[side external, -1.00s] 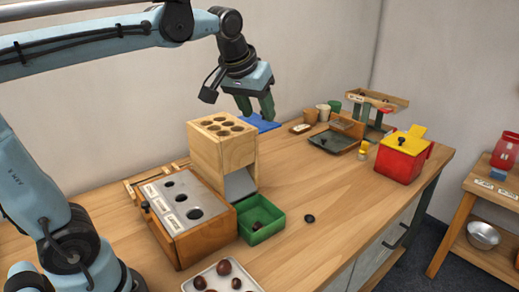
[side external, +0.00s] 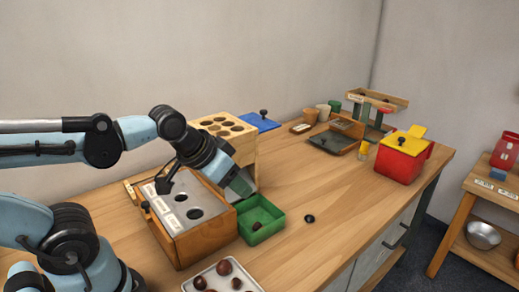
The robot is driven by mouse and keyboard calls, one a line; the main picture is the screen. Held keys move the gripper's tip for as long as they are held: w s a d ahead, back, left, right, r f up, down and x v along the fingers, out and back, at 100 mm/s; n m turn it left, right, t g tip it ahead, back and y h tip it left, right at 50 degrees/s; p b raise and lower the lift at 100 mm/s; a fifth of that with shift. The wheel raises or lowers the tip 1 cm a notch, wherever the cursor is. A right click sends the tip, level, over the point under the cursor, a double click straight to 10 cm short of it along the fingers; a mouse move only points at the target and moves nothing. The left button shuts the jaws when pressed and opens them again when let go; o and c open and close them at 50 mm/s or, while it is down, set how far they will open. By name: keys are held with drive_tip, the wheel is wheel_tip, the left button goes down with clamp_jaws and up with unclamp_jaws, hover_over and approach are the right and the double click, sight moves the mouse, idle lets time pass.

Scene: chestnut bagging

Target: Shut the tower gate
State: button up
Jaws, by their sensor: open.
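The wooden tower (side external: 246,146) stands in the middle of the bench, with several round holes in its top. The lower front of the tower, where its grey slanted plate sits, is mostly hidden by my gripper. The jaws are open. I cannot tell whether the fingers touch the tower or its gate, nor how the gate stands.
A wooden box with a grey holed top (side external: 187,230) stands left of the tower. The green tray (side external: 271,231) lies below my gripper, a dark chestnut (side external: 309,218) to its right. A white tray (side external: 215,285) is in front. A red box (side external: 401,161) stands at right, with free bench between.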

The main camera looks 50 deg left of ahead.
drive_tip(key=shift+s+d+f, duration=0.1)
drive_tip(key=shift+s+f, duration=0.15)
drive_tip(key=shift+f, duration=0.1)
drive_tip(key=shift+r, duration=0.1)
wheel_tip(320, 180, up, 19)
drive_tip(key=n+g+y, duration=0.3)
drive_tip(key=n+g, duration=0.1)
drive_tip(key=n, duration=0.5)
hover_over(263, 113)
drive_tip(key=s+d, duration=0.3)
drive_tip(key=x, duration=1.1)
drive_tip(key=shift+w+f, duration=0.15)
drive_tip(key=shift+f, duration=0.1)
clamp_jaws()
